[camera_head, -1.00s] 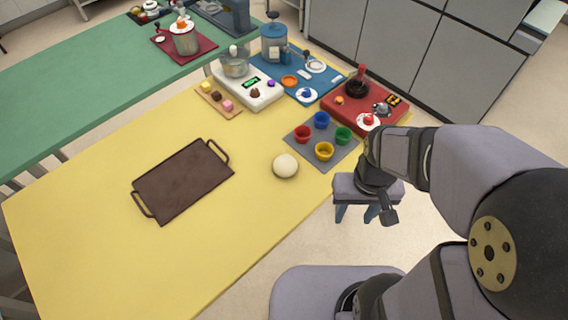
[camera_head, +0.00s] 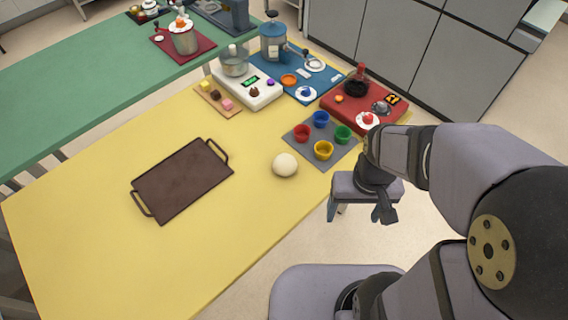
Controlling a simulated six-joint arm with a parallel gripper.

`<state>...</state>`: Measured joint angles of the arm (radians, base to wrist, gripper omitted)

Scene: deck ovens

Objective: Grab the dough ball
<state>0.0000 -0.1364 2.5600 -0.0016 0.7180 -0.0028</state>
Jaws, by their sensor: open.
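The dough ball (camera_head: 285,165) is a pale cream, round lump. It rests on the yellow table (camera_head: 120,255) near its right edge, left of the grey mat with cups. My gripper (camera_head: 384,214) is dark and hangs beyond the table's right edge, to the right of and apart from the dough ball. It is open and nothing shows between its fingers. The fingers are small in this view and partly seen from above.
A brown tray (camera_head: 183,180) with two handles lies left of the dough ball. A grey mat (camera_head: 318,158) holds several coloured cups. A white scale (camera_head: 247,95), a blue mat (camera_head: 305,95) and a red board (camera_head: 340,104) stand behind. The front of the yellow table is clear.

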